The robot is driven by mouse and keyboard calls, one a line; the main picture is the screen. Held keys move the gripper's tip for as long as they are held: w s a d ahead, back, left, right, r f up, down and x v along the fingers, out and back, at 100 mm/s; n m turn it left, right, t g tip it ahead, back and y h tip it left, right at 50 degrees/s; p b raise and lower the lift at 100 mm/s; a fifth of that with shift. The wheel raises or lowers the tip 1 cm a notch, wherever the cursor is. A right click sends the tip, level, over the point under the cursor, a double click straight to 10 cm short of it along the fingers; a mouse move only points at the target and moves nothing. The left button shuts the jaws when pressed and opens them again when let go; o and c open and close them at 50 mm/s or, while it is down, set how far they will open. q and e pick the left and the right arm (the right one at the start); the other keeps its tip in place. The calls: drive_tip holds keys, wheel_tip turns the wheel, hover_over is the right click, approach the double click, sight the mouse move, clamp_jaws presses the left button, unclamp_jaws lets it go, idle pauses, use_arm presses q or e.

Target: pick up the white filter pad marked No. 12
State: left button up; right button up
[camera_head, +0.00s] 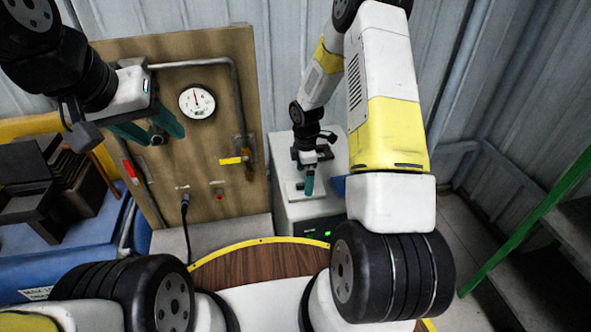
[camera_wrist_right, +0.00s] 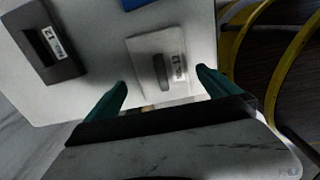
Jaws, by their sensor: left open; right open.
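A white filter pad (camera_wrist_right: 145,51) with a dark raised bar and a small label lies flat on a pale cabinet top in the right wrist view. Its label is too small to read surely. Its pale edge shows under my right gripper in the head view (camera_head: 291,190). My right gripper (camera_wrist_right: 161,79) is open and empty, its teal fingertips on either side of the pad's near part in the picture. I cannot tell whether they touch it. My left gripper (camera_head: 158,128) is open and empty in front of the wooden panel.
A dark block (camera_wrist_right: 45,45) with a label that seems to read 12 lies left of the pad. A blue item (camera_wrist_right: 137,3) lies beyond it. A wooden panel (camera_head: 235,100) with a gauge (camera_head: 197,102) stands left of the cabinet (camera_head: 312,212). A green rail (camera_head: 530,220) is at right.

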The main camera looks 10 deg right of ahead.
sight(295, 190)
wheel_tip(295, 190, down, 4)
drive_tip(key=shift+s+r, duration=0.1)
drive_tip(key=shift+s, duration=0.05)
drive_tip(key=shift+d, duration=0.1)
drive_tip(key=c, duration=1.3)
drive_tip(key=shift+o, duration=0.2)
